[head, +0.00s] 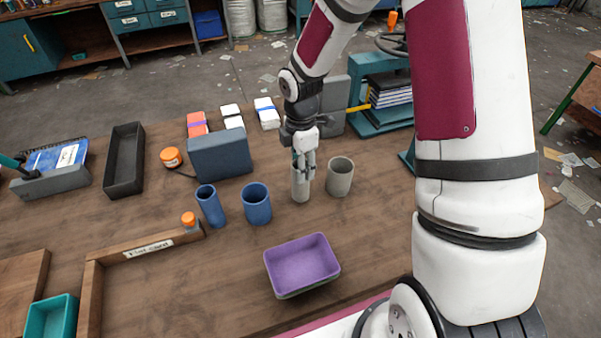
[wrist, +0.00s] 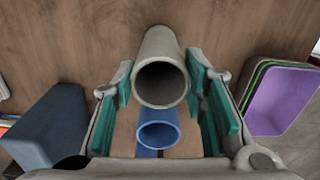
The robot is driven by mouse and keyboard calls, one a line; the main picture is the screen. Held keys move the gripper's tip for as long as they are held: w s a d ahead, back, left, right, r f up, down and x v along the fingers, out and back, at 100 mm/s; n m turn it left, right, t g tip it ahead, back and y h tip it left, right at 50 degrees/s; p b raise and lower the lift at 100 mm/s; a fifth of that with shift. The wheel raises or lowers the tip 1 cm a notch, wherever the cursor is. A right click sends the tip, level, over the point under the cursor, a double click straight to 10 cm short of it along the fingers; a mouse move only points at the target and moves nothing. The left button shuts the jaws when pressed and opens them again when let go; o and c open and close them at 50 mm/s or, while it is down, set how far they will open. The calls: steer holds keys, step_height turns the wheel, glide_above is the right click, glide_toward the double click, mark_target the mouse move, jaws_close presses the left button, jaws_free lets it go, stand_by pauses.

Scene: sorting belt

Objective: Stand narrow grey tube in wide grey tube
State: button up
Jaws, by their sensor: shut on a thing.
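The narrow grey tube (head: 300,186) is upright between the fingers of my gripper (head: 304,168), which is shut on it. In the wrist view the narrow grey tube (wrist: 161,82) shows its open mouth between the teal pads of my gripper (wrist: 160,85). I cannot tell whether its foot touches the table. The wide grey tube (head: 340,177) stands upright on the table just right of the narrow one, a small gap apart, with its mouth open and empty-looking. I cannot make out the wide grey tube in the wrist view.
A narrow blue tube (head: 211,207) and a wide blue tube (head: 257,205) stand to the left. A purple tray (head: 303,265) lies in front. A blue-grey box (head: 220,156) stands behind left. A teal rack (head: 382,112) with dark folders is at the back right.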

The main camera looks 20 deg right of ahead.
step_height(320, 180, up, 8)
steer(key=f, duration=0.1)
steer(key=d+r+m, duration=0.2)
steer(key=d+r, duration=0.8)
steer(key=d, duration=0.2)
step_height(320, 180, down, 18)
steer(key=shift+w, duration=0.2)
steer(key=shift+f, duration=0.3)
steer(key=o, duration=0.9)
